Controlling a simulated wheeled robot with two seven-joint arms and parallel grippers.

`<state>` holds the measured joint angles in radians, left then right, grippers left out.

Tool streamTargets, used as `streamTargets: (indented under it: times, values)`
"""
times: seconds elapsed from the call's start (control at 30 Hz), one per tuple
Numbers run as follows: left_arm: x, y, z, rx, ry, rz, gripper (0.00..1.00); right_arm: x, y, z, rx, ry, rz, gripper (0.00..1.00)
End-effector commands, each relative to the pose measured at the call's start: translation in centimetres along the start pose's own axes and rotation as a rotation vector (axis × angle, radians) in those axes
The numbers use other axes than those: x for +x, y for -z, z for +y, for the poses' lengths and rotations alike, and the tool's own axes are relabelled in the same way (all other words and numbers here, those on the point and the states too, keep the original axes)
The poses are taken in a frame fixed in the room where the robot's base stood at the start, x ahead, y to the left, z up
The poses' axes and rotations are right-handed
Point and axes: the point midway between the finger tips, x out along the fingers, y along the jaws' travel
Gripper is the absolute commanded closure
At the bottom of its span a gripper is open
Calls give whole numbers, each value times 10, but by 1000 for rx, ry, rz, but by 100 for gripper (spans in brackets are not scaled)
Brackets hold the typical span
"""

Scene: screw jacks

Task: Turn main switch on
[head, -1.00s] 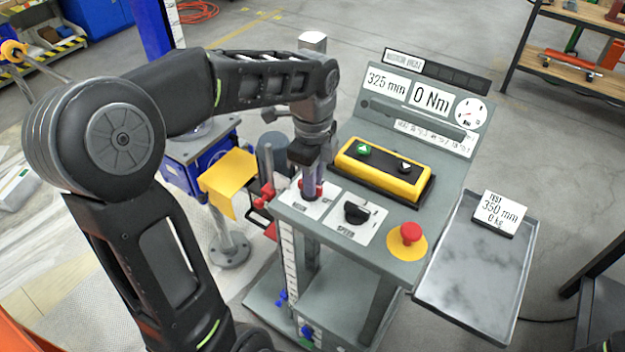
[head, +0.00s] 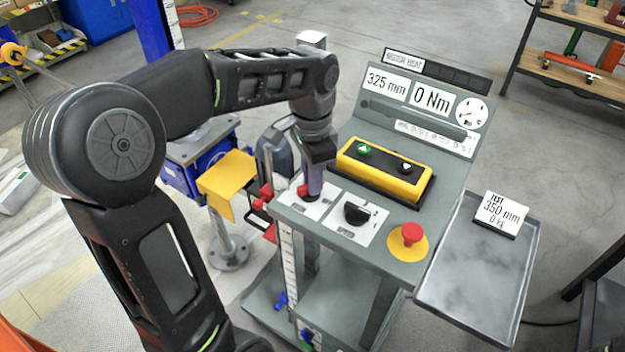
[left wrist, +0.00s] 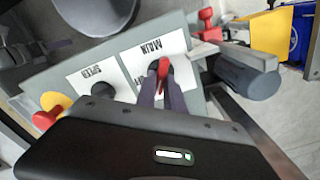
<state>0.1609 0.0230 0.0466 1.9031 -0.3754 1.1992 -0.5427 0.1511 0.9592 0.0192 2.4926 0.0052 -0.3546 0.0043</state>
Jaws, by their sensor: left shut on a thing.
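The main switch is a red lever (left wrist: 163,72) on a white plate marked MAIN (left wrist: 148,52), at the left corner of the grey console. In the head view the red switch (head: 302,190) is partly hidden by my left gripper (head: 315,186). My left gripper points down and is shut on the lever. In the left wrist view its fingertips (left wrist: 166,84) sit on either side of the red lever. My right gripper is not in view.
Next to it is a black speed knob (head: 355,213); a red mushroom button (head: 411,233) sits further right. Behind is a yellow two-button box (head: 385,168). The display panel (head: 425,95) reads 325 mm and 0 Nm. A grey tray (head: 470,275) stands right.

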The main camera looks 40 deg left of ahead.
Motion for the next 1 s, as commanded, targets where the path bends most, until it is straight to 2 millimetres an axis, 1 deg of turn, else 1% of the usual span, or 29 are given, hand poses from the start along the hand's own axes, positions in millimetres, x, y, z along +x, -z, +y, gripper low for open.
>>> streamTargets:
  times: [0.3, 0.5, 0.7, 1.0]
  values:
    - [0, 0, -2, -296, 2, 2, 100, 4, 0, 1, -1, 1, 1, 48]
    - [-1, 0, -3, -451, 2, 2, 100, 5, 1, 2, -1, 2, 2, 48]
    - [-1, 0, -3, -551, 2, 3, 100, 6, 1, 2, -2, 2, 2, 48]
    - [-1, 0, -4, -602, 1, 3, 100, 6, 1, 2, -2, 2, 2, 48]
